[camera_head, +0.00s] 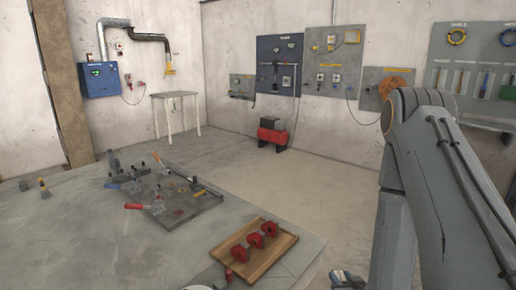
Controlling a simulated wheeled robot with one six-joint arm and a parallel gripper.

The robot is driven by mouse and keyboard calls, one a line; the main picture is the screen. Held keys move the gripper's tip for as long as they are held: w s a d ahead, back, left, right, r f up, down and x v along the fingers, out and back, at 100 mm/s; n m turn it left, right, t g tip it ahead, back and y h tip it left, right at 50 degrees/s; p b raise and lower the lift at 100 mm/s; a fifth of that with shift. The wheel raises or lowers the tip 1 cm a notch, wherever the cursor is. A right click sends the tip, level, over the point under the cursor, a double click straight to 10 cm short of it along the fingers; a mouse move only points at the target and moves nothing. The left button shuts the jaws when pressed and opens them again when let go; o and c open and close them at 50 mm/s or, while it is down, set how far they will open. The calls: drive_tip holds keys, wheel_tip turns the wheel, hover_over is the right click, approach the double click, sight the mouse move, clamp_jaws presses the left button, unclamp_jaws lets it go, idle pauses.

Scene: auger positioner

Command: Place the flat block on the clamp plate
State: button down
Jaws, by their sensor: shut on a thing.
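The clamp plate (181,213) is a dark grey plate on the table at the left. I cannot pick out a flat block for certain in this view. My arm stands large at the right, bent at its elbow, and its lower part runs out of the bottom edge.
A wooden tray (280,262) with several red parts (254,240) lies near the table's front right corner. The grey table (100,255) is bare at its front left. Two small yellow-marked pieces (44,188) stand at far left. Open floor lies beyond the table.

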drive_tip(key=shift+s+d+f, duration=0.15)
drive_tip(key=shift+s+d, duration=0.1)
drive_tip(key=shift+s, duration=0.35)
drive_tip(key=shift+s+a, duration=0.1)
drive_tip(key=shift+s, duration=0.1)
drive_tip(key=a, duration=0.6)
drive_tip(key=shift+a, duration=0.35)
